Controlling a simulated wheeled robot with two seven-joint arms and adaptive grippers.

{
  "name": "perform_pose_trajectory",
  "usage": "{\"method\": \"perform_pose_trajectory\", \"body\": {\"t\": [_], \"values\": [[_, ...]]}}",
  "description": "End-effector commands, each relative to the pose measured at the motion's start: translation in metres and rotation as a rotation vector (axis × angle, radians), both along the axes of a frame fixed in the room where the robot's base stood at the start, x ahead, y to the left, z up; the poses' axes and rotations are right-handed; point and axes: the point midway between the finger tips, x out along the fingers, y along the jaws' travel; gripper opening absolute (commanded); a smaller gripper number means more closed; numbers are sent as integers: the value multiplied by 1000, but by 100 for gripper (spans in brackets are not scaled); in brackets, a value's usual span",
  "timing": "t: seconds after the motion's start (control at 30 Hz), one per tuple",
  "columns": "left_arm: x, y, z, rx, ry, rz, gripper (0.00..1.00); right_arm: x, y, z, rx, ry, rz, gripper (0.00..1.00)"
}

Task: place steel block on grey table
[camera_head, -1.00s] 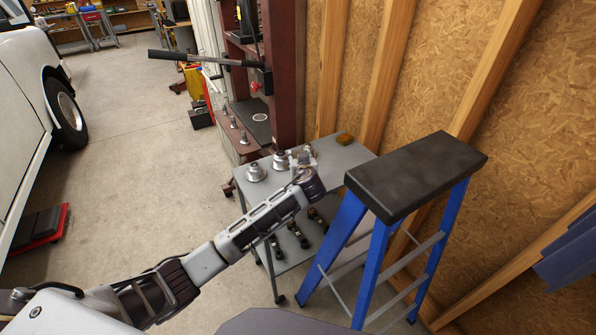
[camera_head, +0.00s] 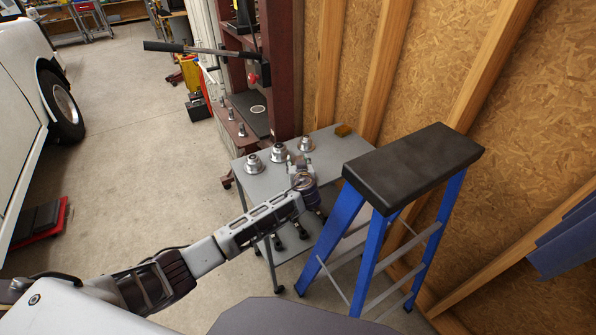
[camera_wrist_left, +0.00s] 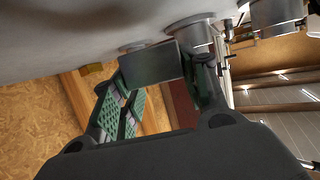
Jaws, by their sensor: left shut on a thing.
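The grey table (camera_head: 258,187) stands beyond my left arm, beside the wall. My left gripper (camera_head: 300,163) is over its near right part, and my wrist partly hides it in the head view. In the left wrist view the fingers (camera_wrist_left: 158,78) are shut on the steel block (camera_wrist_left: 150,63), a flat-faced dark grey piece. The grey tabletop (camera_wrist_left: 60,35) fills the upper part of that tilted view, close to the block. I cannot tell whether the block touches the table. My right gripper is not in view.
Three flanged metal parts, left (camera_head: 254,163), middle (camera_head: 279,153) and right (camera_head: 305,144), stand in a row on the table. A yellow-brown block (camera_head: 343,130) lies at its back corner. A blue stepladder (camera_head: 412,167) stands close on the right; a dark red press (camera_head: 282,80) is behind.

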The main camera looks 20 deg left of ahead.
Motion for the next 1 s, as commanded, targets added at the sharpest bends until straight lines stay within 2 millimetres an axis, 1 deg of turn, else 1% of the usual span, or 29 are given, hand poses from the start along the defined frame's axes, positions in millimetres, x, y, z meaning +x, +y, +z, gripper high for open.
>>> {"method": "perform_pose_trajectory", "body": {"t": [0.03,0.27,0.37,0.7,1.0], "values": [[1,0,3,0,-5,0,0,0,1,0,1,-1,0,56],[1,0,2,0,-4,-1,0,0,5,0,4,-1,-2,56],[1,0,-2,2,-4,-1,0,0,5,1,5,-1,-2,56],[1,0,-30,1,-4,-1,0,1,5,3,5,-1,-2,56],[1,0,-35,0,-4,-2,0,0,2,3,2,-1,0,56]]}}
